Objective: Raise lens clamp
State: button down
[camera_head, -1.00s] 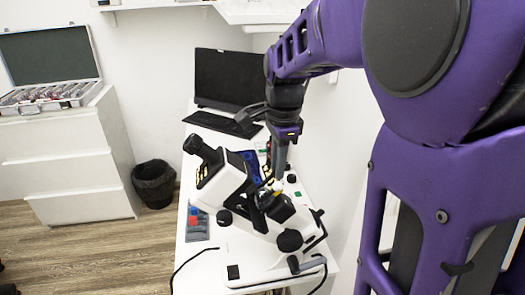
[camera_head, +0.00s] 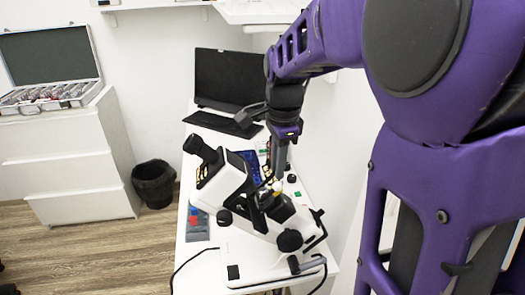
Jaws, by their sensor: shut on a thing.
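A white and black lens instrument like a microscope (camera_head: 228,180) stands on the white table, its eyepiece pointing up to the left. My gripper (camera_head: 278,178) reaches down from above to the right side of the instrument's middle. It is shut on a small part there, which I take to be the lens clamp (camera_head: 277,187), with a yellowish patch at the fingertips. The fingers and arm hide much of the clamp, and its exact shape is too small to tell.
A grey tray (camera_head: 197,232) with red and blue items lies left of the instrument. A black bin (camera_head: 154,183) and white drawers (camera_head: 70,165) stand further left. A wall is close on the right.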

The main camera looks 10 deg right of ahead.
jog(key=a+r+p, duration=0.3)
jog(key=r+p, duration=0.1)
jog(key=shift+a, duration=0.3)
jog(key=shift+w+a+r, duration=0.1)
jog(key=shift+a, duration=0.15)
jog(key=c, duration=0.8)
grip_release()
jog(key=shift+o, duration=0.2)
notch_tip(320, 180, up, 17)
jog(key=p, duration=0.3)
send_over(260, 186)
jog(key=s, duration=0.2)
jog(key=shift+d+r, duration=0.1)
jog(key=shift+r, duration=0.05)
jog(key=shift+w, duration=0.1)
